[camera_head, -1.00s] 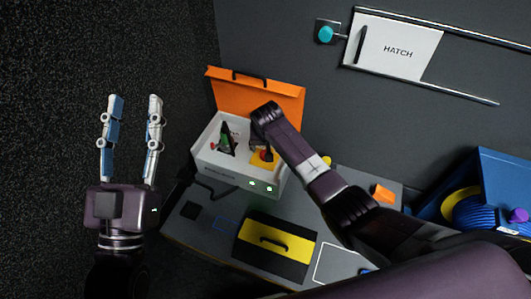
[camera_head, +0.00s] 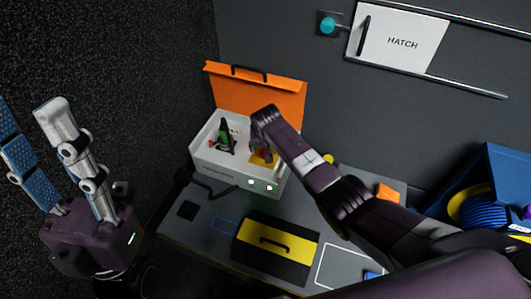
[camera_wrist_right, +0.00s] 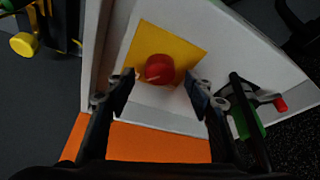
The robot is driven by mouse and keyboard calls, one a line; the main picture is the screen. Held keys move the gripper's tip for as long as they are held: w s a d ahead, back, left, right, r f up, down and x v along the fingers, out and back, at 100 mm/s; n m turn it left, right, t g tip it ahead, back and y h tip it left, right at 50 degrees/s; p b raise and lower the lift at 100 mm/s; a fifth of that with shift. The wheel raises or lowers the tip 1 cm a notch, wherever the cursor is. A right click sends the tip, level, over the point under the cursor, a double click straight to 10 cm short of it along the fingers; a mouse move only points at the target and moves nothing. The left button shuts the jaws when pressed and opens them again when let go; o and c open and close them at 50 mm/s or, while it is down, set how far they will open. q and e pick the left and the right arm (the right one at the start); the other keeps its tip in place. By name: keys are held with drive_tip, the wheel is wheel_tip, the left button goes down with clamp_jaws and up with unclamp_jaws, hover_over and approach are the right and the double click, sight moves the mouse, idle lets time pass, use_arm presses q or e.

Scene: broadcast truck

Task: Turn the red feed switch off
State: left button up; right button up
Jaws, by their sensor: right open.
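A red round knob (camera_wrist_right: 160,68) with a pale pointer mark sits on a yellow plate (camera_wrist_right: 190,45) inside a white box (camera_head: 208,168) with a raised orange lid (camera_head: 255,97). My right gripper (camera_wrist_right: 160,84) is over the plate; its open fingers stand on either side of the knob in the wrist view, and I cannot tell whether they touch it. In the head view my right arm mostly hides the knob. My left gripper (camera_head: 26,108) is at the far left, its fingers apart and empty, away from the box.
A green and black part (camera_head: 225,138) with a red tip stands in the box beside the plate. A yellow and black case (camera_head: 277,240) lies on the grey bench in front. A blue bin (camera_head: 500,165) is at right. A hatch panel (camera_head: 402,42) and teal knob (camera_head: 327,25) are behind.

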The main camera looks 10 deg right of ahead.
drive_tip(key=shift+b+x, duration=0.3)
drive_tip(key=shift+x, duration=0.6)
drive_tip(key=c, duration=1.2)
drive_tip(key=shift+o, duration=0.2)
drive_tip(key=shift+s, duration=0.1)
